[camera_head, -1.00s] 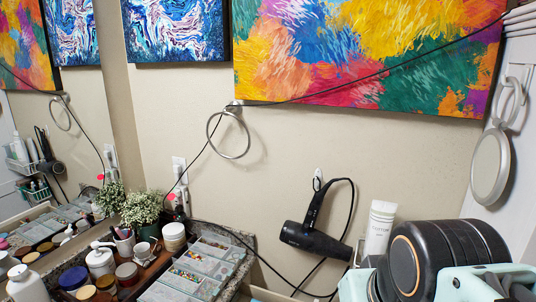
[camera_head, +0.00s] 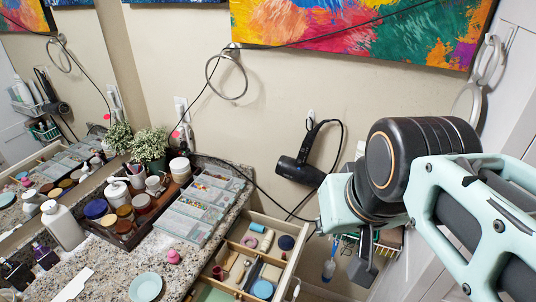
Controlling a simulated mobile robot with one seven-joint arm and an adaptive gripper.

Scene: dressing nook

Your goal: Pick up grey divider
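An open drawer (camera_head: 290,229) under the counter holds several small things between its partitions. A narrow grey strip (camera_head: 253,273) stands out among them and looks like the grey divider, but it is too small to be sure. My gripper (camera_head: 362,272) hangs at the end of my mint and black arm, to the right of the drawer and apart from it. Only a dark part of the gripper shows below the arm, so its opening is hidden. I see nothing held in it.
A granite counter (camera_head: 110,262) carries clear organizer boxes (camera_head: 185,217), a tray of jars, a white pump bottle (camera_head: 63,226) and a teal dish (camera_head: 145,287). A black hair dryer (camera_head: 298,168) hangs on the wall. A green wire basket (camera_head: 375,247) is behind my gripper.

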